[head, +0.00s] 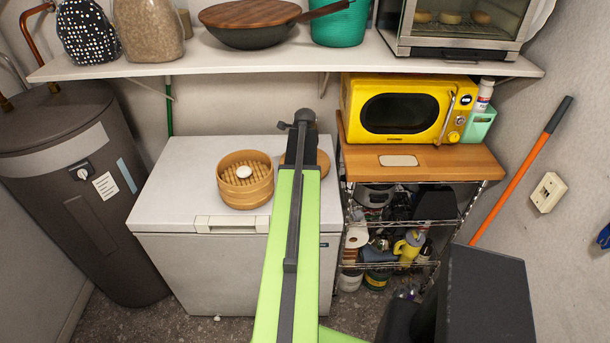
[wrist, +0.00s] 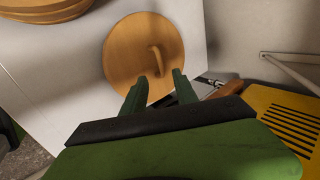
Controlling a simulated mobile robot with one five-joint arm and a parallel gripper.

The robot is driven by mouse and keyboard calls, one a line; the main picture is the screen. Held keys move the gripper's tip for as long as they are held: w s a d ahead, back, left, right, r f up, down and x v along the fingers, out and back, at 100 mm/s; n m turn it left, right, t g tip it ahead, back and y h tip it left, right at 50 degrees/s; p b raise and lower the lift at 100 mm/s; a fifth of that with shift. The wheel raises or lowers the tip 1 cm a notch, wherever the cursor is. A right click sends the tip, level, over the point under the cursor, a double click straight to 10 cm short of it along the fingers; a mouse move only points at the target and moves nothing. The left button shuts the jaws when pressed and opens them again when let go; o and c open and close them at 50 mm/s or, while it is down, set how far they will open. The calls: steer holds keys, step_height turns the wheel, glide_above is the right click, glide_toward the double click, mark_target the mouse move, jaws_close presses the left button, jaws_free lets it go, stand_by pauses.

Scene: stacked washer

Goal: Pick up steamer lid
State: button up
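The steamer lid (wrist: 125,50) is a round, light wooden disc with a bar handle (wrist: 156,60) on top. It lies flat on the white chest top (wrist: 60,85). The fingertips appear over the lid's near edge, just short of the handle. I cannot tell their height above it.
A round bamboo steamer (head: 234,192) stands left of the lid on the chest. A yellow microwave (head: 430,112) on a wooden-topped rack (head: 465,163) is to the right. A wall shelf (head: 220,65) with a pan runs above. The chest's left side is clear.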

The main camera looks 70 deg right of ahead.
steer(key=b+x, duration=0.1)
steer(key=x, duration=0.2)
steer(key=shift+f, duration=0.2)
steer(key=shift+w+d+f+b, duration=0.1)
steer(key=shift+d+f+b, duration=0.05)
steer(key=shift+d+b, duration=0.15)
steer(key=b+x, duration=0.4)
steer(key=x, duration=0.1)
steer(key=shift+a+f, duration=0.1)
steer(key=shift+f, duration=0.1)
steer(key=shift+r, duration=0.2)
jaws_close()
stand_by(0.5)
